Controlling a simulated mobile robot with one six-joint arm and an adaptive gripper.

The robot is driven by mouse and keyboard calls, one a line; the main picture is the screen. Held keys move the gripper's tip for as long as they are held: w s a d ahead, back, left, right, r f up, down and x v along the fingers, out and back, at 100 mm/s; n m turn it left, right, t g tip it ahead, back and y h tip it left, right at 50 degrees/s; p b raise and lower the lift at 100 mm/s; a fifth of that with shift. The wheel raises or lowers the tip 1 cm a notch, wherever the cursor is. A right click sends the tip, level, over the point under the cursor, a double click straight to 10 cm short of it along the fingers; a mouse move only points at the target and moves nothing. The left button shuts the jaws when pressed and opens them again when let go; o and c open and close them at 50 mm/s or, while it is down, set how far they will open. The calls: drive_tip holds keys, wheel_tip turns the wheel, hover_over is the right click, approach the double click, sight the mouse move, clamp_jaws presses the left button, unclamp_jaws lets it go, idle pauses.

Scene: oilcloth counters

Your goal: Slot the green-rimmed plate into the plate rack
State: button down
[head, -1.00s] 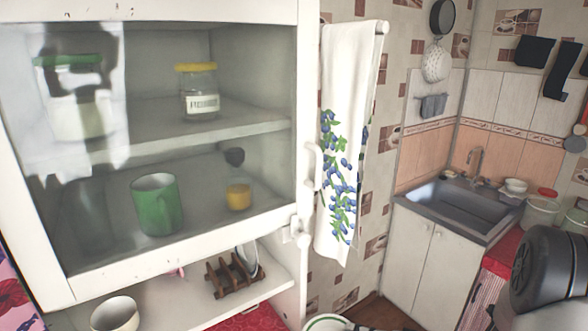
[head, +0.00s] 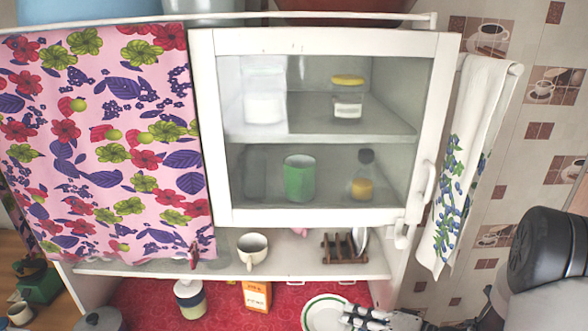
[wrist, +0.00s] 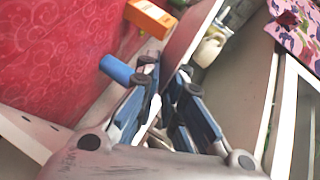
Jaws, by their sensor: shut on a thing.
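The green-rimmed plate (head: 322,312) is white and shows at the bottom of the head view, partly cut off by the frame edge. My gripper (head: 350,316) is shut on its right edge, in front of the red-covered counter. The wooden plate rack (head: 338,248) stands on the open shelf under the glass cabinet, above and slightly right of the plate. A white plate (head: 361,240) stands upright at the rack's right end.
A cream mug (head: 252,248) stands on the shelf left of the rack. An orange box (head: 257,296) and a lidded jar (head: 190,299) stand on the red counter (head: 145,305). The glass cabinet (head: 325,222) overhangs the shelf. A towel (head: 462,170) hangs at right.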

wheel_tip(320, 180, up, 15)
drive_tip(key=p, duration=1.2)
drive_tip(key=shift+f+p, duration=0.2)
drive_tip(key=shift+p, duration=0.15)
wheel_tip(320, 180, down, 22)
drive_tip(key=b, duration=2.2)
drive_tip(key=shift+r, duration=0.15)
